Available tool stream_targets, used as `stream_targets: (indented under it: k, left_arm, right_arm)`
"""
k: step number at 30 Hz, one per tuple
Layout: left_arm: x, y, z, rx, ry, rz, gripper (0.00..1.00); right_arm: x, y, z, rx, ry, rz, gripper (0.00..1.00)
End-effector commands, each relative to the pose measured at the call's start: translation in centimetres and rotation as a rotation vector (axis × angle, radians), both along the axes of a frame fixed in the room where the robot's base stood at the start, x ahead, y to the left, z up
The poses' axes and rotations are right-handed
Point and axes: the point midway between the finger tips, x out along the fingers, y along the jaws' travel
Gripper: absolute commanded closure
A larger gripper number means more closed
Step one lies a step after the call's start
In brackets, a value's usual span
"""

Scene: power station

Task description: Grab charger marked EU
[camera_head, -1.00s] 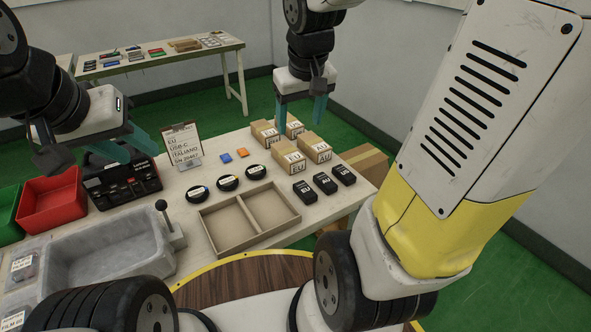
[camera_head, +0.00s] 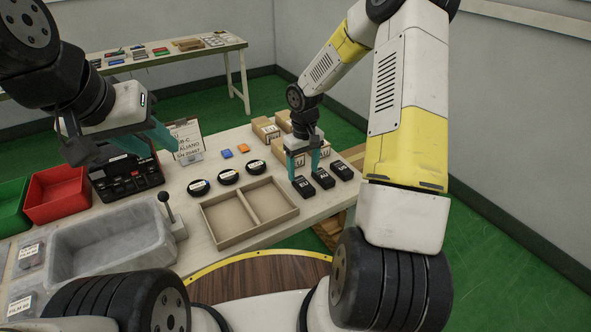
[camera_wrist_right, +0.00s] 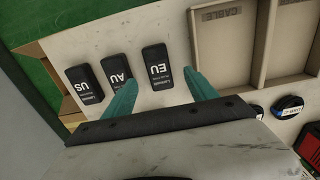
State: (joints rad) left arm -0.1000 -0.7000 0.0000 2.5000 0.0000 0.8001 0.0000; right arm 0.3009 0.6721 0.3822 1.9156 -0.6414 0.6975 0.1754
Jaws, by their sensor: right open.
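The black charger marked EU (camera_head: 304,187) lies on the table, the leftmost of three black chargers in the head view. In the right wrist view the EU charger (camera_wrist_right: 158,68) lies between and ahead of the two teal fingertips, its label readable. My right gripper (camera_head: 302,172) is open above and just behind it, apart from it as far as I can tell; its fingers also show in the right wrist view (camera_wrist_right: 160,84). My left gripper (camera_head: 125,148) hangs over the table's left part near the black device; its fingers seem apart, with nothing seen between them.
The AU charger (camera_head: 323,179) and US charger (camera_head: 342,171) lie close to the right. An empty two-compartment cardboard tray (camera_head: 236,245) is at left. Cardboard boxes (camera_head: 266,130) stand behind my right gripper. A sign (camera_head: 187,140) and round black items (camera_head: 228,177) are further left.

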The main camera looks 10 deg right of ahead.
Motion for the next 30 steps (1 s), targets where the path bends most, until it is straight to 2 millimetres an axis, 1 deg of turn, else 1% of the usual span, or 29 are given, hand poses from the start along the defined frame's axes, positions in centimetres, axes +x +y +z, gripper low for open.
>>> stream_targets:
  k: [6,10,13,19,20,24,26,27,30]
  left_arm:
    - [0.0,0.0,0.0,0.000,0.000,0.000,0.64]
    - [0.0,0.0,0.0,0.000,0.000,0.000,0.64]
    - [0.0,0.0,0.0,0.000,0.000,0.000,0.64]
    - [0.0,0.0,0.0,0.000,0.000,0.000,0.64]
    - [0.0,0.0,0.0,0.000,0.000,0.000,0.64]
    - [0.0,0.0,0.0,0.000,0.000,0.000,0.64]
    - [0.0,0.0,0.0,0.000,0.000,0.000,0.64]
    - [0.0,0.0,0.0,0.000,0.000,0.000,0.64]
    - [0.0,0.0,0.0,0.000,0.000,0.000,0.64]
  right_arm:
    - [0.0,-0.2,-3.1,0.002,0.004,-0.001,0.34]
    - [0.1,-0.2,-4.8,0.001,0.001,0.000,0.34]
    - [0.1,-0.2,-5.4,0.001,-0.001,0.000,0.34]
    - [0.2,-0.2,-5.4,0.000,-0.001,0.000,0.34]
    - [0.2,-0.2,-5.4,0.000,-0.001,0.000,0.36]
    - [0.2,-0.2,-5.4,0.000,-0.001,-0.001,0.63]
    - [0.2,-0.2,-5.4,0.000,-0.001,-0.001,0.75]
    - [0.2,-0.2,-5.4,0.000,-0.001,0.000,0.83]
    - [0.2,-0.2,-5.4,0.000,-0.001,-0.001,1.00]
